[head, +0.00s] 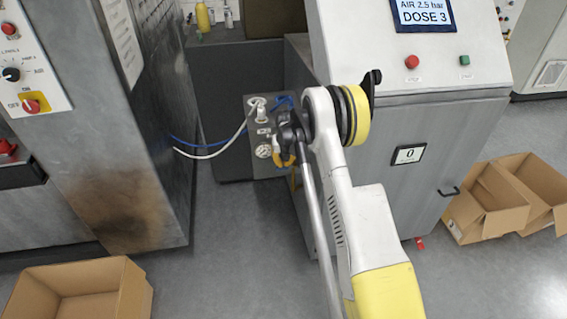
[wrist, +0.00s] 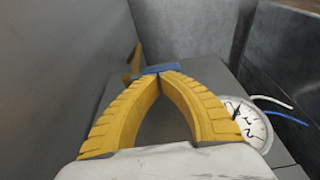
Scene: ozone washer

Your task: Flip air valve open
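My gripper (wrist: 158,76) fills the middle of the wrist view, its two yellow fingers converging until the tips meet or almost meet. A small blue piece (wrist: 163,68), possibly the air valve's handle, lies right at or just beyond the fingertips. I cannot tell if they touch it. A yellow-brown part (wrist: 133,62) stands just beyond, to the left. In the head view, my gripper (head: 284,160) is at the right side of a small grey panel (head: 256,132), mostly hidden by my arm. No valve shows clearly there.
A round white gauge (wrist: 246,122) is right of the fingers; it also shows on the panel in the head view (head: 263,151). White (head: 215,153) and blue hoses (head: 205,145) run left. Grey cabinets (head: 405,150) flank the gap. An open box (head: 80,290) lies front left.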

